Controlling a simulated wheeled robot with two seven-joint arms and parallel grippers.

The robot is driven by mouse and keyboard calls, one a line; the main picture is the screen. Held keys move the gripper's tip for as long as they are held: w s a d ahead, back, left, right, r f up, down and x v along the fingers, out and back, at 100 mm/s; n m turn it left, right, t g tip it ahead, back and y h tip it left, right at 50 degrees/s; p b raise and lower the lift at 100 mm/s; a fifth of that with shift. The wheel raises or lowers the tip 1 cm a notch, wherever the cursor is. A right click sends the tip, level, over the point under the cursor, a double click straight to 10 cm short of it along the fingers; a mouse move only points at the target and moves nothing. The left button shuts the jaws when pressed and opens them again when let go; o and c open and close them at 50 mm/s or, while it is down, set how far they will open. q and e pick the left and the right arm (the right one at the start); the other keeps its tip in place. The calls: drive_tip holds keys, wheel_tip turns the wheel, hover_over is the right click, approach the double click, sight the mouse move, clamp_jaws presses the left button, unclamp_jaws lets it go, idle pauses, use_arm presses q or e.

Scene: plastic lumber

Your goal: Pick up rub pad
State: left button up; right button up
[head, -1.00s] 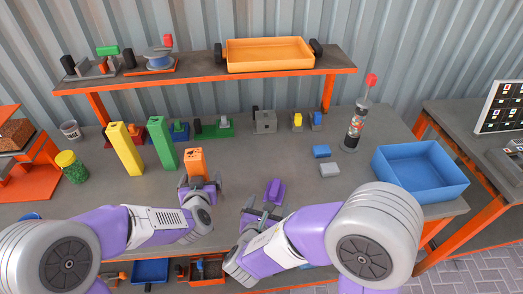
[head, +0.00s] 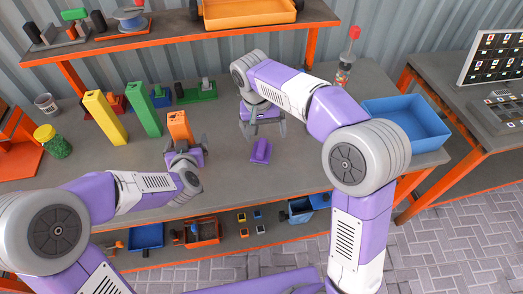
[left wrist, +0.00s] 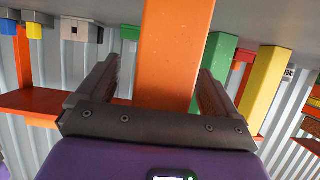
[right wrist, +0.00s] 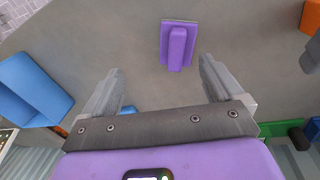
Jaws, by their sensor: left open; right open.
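The rub pad, a purple block with a raised ridge (head: 261,151), lies on the grey table in the middle of the head view. It also shows at the top of the right wrist view (right wrist: 178,45), ahead of the fingertips and apart from them. My right gripper (head: 265,129) is open and empty, pointing down above the table just behind the pad. My left gripper (head: 186,145) is open near the upright orange block (head: 178,124). In the left wrist view the orange block (left wrist: 175,50) stands between the spread fingers; contact cannot be told.
Yellow (head: 103,117) and green (head: 143,108) upright blocks stand left of the orange one. A blue bin (head: 420,128) sits at the table's right. A raised shelf with an orange tray (head: 250,14) runs along the back. The table around the pad is clear.

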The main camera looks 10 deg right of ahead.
sight(262, 146)
drive_tip(key=f+m, duration=0.1)
drive_tip(key=w+f+y, duration=0.1)
drive_tip(key=f, duration=0.1)
drive_tip(key=a+f+m, duration=0.1)
drive_tip(key=f, duration=0.1)
drive_tip(key=shift+w+m+y, duration=0.2)
drive_tip(key=shift+m+y, duration=0.1)
drive_tip(key=shift+y, duration=0.1)
drive_tip(key=f, duration=0.5)
drive_tip(key=shift+w+d, duration=0.2)
drive_tip(key=shift+c, duration=0.2)
